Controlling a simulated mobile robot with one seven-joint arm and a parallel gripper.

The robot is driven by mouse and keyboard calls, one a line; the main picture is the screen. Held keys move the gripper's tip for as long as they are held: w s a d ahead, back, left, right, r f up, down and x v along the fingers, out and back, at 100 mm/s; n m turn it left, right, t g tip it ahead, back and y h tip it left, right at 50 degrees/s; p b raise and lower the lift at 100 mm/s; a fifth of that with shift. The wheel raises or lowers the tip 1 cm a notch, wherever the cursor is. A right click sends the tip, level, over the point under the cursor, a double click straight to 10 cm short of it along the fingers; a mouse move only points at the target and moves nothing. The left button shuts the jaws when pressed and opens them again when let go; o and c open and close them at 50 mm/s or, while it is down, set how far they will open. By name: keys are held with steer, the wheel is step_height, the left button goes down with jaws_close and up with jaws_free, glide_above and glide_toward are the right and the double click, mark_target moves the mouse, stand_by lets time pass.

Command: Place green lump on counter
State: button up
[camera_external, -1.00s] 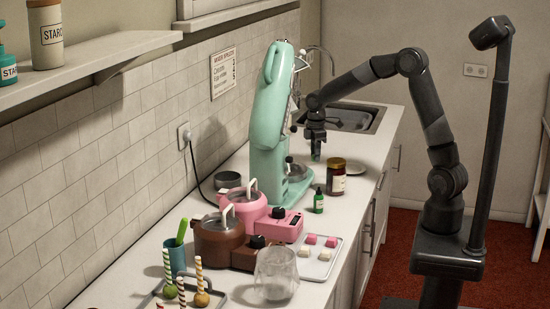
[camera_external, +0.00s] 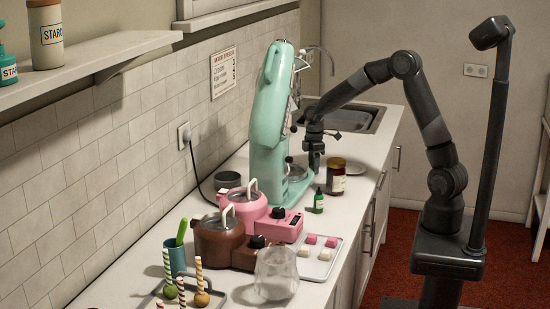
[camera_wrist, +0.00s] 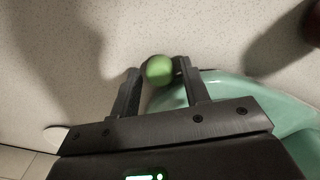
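The green lump (camera_wrist: 159,69) is a small round ball between the fingertips of my gripper (camera_wrist: 160,77) in the wrist view. The fingers sit close on both sides of it and look shut on it. In the external view my gripper (camera_external: 316,165) points down, low over the counter (camera_external: 345,204), just right of the mint-green stand mixer (camera_external: 268,120). The lump cannot be made out in that view. The pale speckled counter (camera_wrist: 215,30) lies below the fingertips in the wrist view. I cannot tell whether the lump touches it.
A dark jar (camera_external: 336,181) and a small green bottle (camera_external: 318,202) stand in front of my gripper. The mixer base (camera_wrist: 225,95) is close beside the right finger. The sink (camera_external: 352,118) is behind. Pink and brown pots (camera_external: 217,238) and a tray of cubes (camera_external: 322,268) stand nearer the camera.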

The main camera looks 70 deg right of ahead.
steer(key=shift+o, duration=0.7)
steer(key=shift+r, duration=0.1)
step_height(320, 180, up, 11)
steer(key=s+a+r+m+t, duration=0.1)
steer(key=s+a+r+m, duration=0.1)
steer(key=s+a+r, duration=0.45)
steer(key=s+a+m+t, duration=0.2)
steer(key=s+a, duration=0.1)
steer(key=s, duration=0.7)
steer(key=s+a+r+m+t, duration=0.1)
steer(key=s+a, duration=0.3)
steer(key=s, duration=0.7)
steer(key=shift+m+t, duration=0.7)
steer(key=shift+m, duration=0.1)
steer(key=shift+o, duration=0.4)
steer(key=shift+s+f, duration=0.15)
steer(key=shift+s, duration=0.15)
